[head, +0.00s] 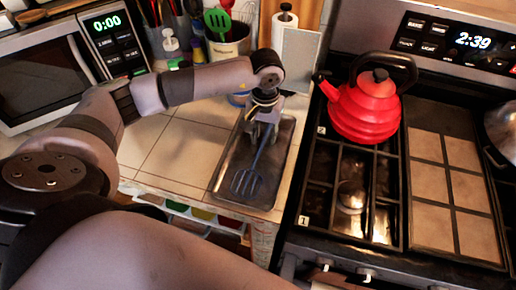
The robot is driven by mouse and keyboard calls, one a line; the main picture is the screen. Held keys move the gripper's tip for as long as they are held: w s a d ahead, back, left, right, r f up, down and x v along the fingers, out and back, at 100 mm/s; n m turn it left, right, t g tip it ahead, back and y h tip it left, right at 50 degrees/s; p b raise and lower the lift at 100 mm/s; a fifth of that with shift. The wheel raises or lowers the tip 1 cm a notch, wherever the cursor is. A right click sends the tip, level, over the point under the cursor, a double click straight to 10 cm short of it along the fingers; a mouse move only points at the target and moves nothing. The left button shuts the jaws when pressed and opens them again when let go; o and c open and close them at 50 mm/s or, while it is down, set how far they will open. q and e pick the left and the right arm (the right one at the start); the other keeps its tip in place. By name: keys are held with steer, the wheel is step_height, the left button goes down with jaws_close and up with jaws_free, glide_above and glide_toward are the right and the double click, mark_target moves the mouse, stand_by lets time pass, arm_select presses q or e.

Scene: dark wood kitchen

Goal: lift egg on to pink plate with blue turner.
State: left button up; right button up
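The blue turner (246,183) lies on a dark metal tray (222,178) on the tiled counter, its slotted head toward the front. Its handle runs up and back to my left gripper (264,131). The gripper points down over the tray, with its fingers at the handle. The fingers are small and dark here, so I cannot tell whether they are closed on it. The far end of the handle is hidden by the gripper. I see no egg and no pink plate in the head view. My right gripper is not in view.
A red kettle (364,112) stands on the stove's back left burner, right of the tray. A crock (229,48) of utensils and a paper towel holder (285,22) stand behind. A microwave (45,85) is at left. Tiled counter (185,150) left of the tray is clear.

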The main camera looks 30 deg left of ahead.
arm_select(q)
jaws_close()
stand_by(0.4)
steer(key=shift+w+r, duration=0.1)
steer(key=shift+r, duration=0.45)
step_height(320, 180, up, 19)
steer(key=b, duration=0.3)
